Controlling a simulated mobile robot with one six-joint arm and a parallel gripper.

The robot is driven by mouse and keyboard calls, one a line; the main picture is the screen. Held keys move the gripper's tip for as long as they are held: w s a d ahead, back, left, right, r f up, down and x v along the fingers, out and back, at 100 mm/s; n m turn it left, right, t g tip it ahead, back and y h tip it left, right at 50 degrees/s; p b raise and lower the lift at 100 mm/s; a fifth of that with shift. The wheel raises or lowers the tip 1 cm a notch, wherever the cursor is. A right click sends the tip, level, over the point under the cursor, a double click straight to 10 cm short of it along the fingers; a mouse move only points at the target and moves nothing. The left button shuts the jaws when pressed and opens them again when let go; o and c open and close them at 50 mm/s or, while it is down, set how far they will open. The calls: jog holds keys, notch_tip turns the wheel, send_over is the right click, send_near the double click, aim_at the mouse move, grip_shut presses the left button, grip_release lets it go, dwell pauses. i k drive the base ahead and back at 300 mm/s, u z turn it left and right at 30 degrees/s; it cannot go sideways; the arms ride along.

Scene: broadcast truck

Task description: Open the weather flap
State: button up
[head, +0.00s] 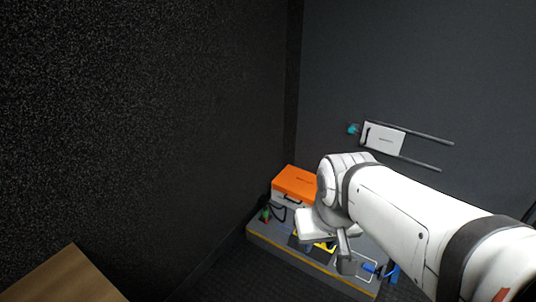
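A white panel (383,138) with a dark handle-like strip sits on the grey back wall, between two dark parallel rails that run to the right. It may be the weather flap, but I cannot tell for sure. A small teal part (353,129) is at its left end. My arm comes in from the lower right, below the panel and apart from it in the picture. My gripper (346,264) points down over the grey bench; one grey finger-like part shows, and its opening cannot be made out.
A grey bench (262,234) with a yellow edge stands in the corner. It holds an orange-lidded case (296,182), a small green-and-red item (265,215) and blue items (371,267). A dark speckled wall (140,120) fills the left. A wooden surface (68,279) is at lower left.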

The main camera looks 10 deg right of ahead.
aim_at(300, 184)
jog(key=z, duration=0.35)
jog(key=i, duration=1.1)
jog(key=z, duration=1.3)
jog(key=i, duration=0.15)
jog(key=u, duration=0.45)
